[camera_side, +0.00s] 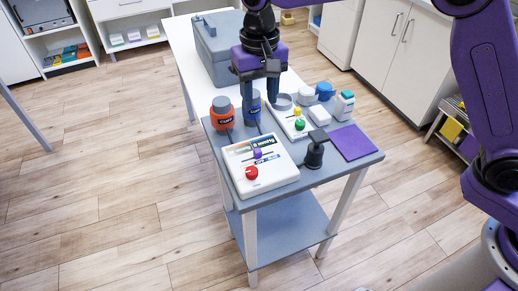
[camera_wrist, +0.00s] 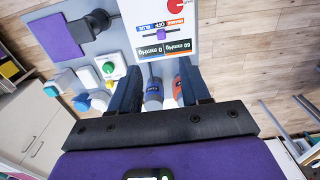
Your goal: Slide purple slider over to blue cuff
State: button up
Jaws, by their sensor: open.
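A white control box (camera_side: 275,177) lies on the grey table. Its purple slider (camera_side: 257,154) sits near the middle of its slot, by the OFF mark; it also shows in the wrist view (camera_wrist: 161,34). The blue cuff (camera_side: 253,109) stands behind the box, beside the orange cuff (camera_side: 222,113); in the wrist view the blue cuff (camera_wrist: 152,97) shows between my fingers. My gripper (camera_side: 259,98) points down near the blue cuff, behind and above the slider. It is open and empty, with its fingers (camera_wrist: 160,92) apart. The fingers partly hide the blue cuff in the side view.
A red knob (camera_side: 251,172) is on the box's front left. To the right are a black post (camera_side: 314,154), a purple pad (camera_side: 351,142), a white device with green and yellow buttons (camera_side: 290,122) and small bottles. A grey case (camera_side: 213,55) stands behind the cuffs.

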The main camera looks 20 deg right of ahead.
aim_at(259, 153)
notch_tip(259, 153, down, 17)
jog(key=shift+w+f, duration=0.1)
jog(key=shift+f, duration=0.1)
dwell(0.5)
grip_shut()
jog(key=shift+d, duration=2)
